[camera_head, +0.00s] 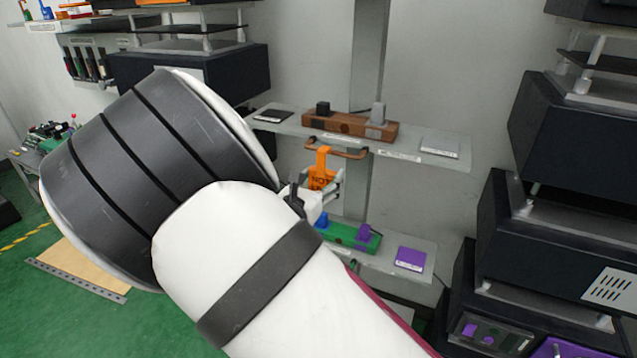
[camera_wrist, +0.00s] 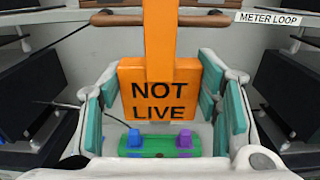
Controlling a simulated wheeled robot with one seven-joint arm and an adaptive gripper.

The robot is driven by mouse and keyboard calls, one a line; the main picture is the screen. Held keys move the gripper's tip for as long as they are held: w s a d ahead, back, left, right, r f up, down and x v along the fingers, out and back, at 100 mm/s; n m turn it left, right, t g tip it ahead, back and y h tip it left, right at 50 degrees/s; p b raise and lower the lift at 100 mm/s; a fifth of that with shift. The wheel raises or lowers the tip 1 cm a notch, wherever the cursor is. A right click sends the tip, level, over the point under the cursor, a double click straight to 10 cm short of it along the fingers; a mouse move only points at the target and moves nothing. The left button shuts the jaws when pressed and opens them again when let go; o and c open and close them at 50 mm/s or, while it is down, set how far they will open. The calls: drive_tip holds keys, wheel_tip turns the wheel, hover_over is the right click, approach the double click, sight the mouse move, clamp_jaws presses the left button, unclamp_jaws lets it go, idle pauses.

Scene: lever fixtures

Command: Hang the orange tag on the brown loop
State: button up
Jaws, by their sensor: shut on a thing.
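The orange tag (camera_head: 321,176), lettered "NOT LIVE", is upright in my gripper (camera_head: 324,184). In the wrist view the tag (camera_wrist: 160,92) sits between the teal-padded fingers of my gripper (camera_wrist: 160,85), with its narrow orange stem rising out of the top of the picture. The brown loop (camera_head: 350,154) is a bar under the front edge of the upper shelf. It also shows at the top of the wrist view (camera_wrist: 205,20), running behind the stem on both sides. The tag's top overlaps the loop in the head view; I cannot tell whether they touch.
The upper shelf (camera_head: 290,127) carries a brown block (camera_head: 350,125) with a black and a grey piece. Below, a lower shelf (camera_head: 425,250) holds a green block (camera_head: 345,236) and a purple box (camera_head: 411,258). Dark cabinets (camera_head: 570,130) stand at right. A "METER LOOP" label (camera_wrist: 267,18) shows in the wrist view.

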drive_tip(key=shift+w+d+f+b, duration=0.3)
drive_tip(key=shift+w+b, duration=0.1)
drive_tip(key=shift+w, duration=0.35)
drive_tip(key=shift+w+d+f+b, duration=0.15)
drive_tip(key=shift+w+d+b, duration=0.1)
drive_tip(key=shift+w+b, duration=0.35)
drive_tip(key=shift+w+d+f+b, duration=0.25)
drive_tip(key=shift+w+d, duration=0.05)
drive_tip(key=shift+w, duration=0.55)
drive_tip(key=o, duration=1.2)
